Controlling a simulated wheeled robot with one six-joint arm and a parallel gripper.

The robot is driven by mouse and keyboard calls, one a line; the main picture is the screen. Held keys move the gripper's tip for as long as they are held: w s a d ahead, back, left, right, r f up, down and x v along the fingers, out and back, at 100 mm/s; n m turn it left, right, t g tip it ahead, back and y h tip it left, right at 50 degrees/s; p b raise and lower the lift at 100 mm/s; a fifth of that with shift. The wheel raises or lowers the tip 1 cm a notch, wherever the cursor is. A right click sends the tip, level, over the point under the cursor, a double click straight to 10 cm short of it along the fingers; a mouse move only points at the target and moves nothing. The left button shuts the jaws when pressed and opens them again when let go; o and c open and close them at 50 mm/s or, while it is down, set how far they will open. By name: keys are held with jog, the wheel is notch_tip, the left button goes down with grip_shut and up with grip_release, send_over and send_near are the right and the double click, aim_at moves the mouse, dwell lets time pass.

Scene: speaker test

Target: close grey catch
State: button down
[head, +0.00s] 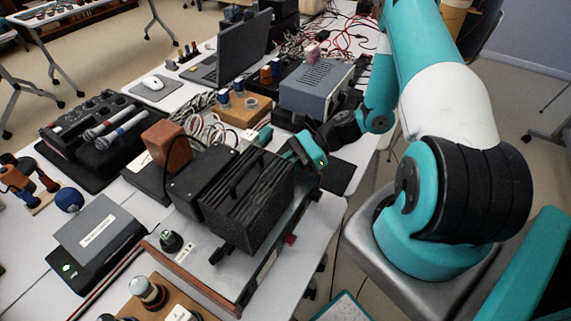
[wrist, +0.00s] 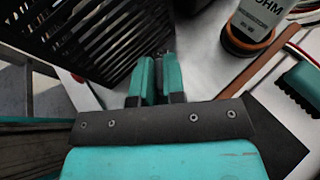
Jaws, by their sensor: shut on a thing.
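My gripper (wrist: 157,75) shows in the wrist view with its two teal fingers close together, beside the black ribbed box (wrist: 85,35). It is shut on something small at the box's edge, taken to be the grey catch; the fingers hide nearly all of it. In the head view my gripper (head: 316,160) is at the far right end of the black ribbed box (head: 250,203). A black catch-like piece (head: 222,252) sticks out low at the box's near end. The catch's position cannot be made out.
The box stands on a grey-topped board (head: 215,278) with wooden edging. A dark knob (head: 171,241) stands left of it. A grey instrument case (head: 316,87), loose cables and a laptop (head: 235,50) lie farther back. In the wrist view a block marked OHM (wrist: 264,18) stands close right.

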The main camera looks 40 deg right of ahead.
jog(key=n+g, duration=0.3)
jog(key=g, duration=0.1)
jog(key=n+g, duration=0.2)
jog(key=shift+w+n, duration=0.25)
jog(key=shift+n, duration=0.05)
jog(key=n+g+h, duration=0.1)
jog(key=n+g, duration=0.3)
jog(key=shift+w+g+h, duration=0.1)
jog(key=shift+g+h, duration=0.2)
jog(key=shift+h, duration=0.1)
jog(key=shift+a+n+g+h+p, duration=0.15)
jog(key=shift+n+g+h+p, duration=0.2)
jog(key=shift+n+g+h, duration=0.45)
jog(key=shift+n+g, duration=0.4)
jog(key=c, duration=1)
grip_release()
